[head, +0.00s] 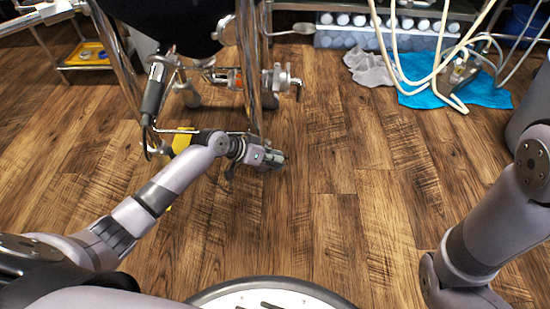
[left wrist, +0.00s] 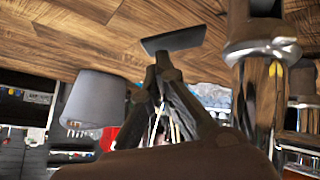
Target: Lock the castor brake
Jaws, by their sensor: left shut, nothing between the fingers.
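A dark vessel (head: 165,15) stands on chrome legs at the upper left in the head view. A leg (head: 249,75) runs down behind my left wrist, and its foot is largely hidden. I cannot make out a castor or its brake lever there. My left gripper (head: 274,158) is shut and empty, low over the floor just right of that leg. In the left wrist view its fingers (left wrist: 163,60) come together, with a chrome leg and collar (left wrist: 262,48) to the right, apart from them. My right arm shows at the right; its gripper is out of view.
A yellow piece (head: 182,141) shows behind my left forearm. A grey bin (left wrist: 93,100) stands at the right side. The wooden floor (head: 345,170) in the middle is clear.

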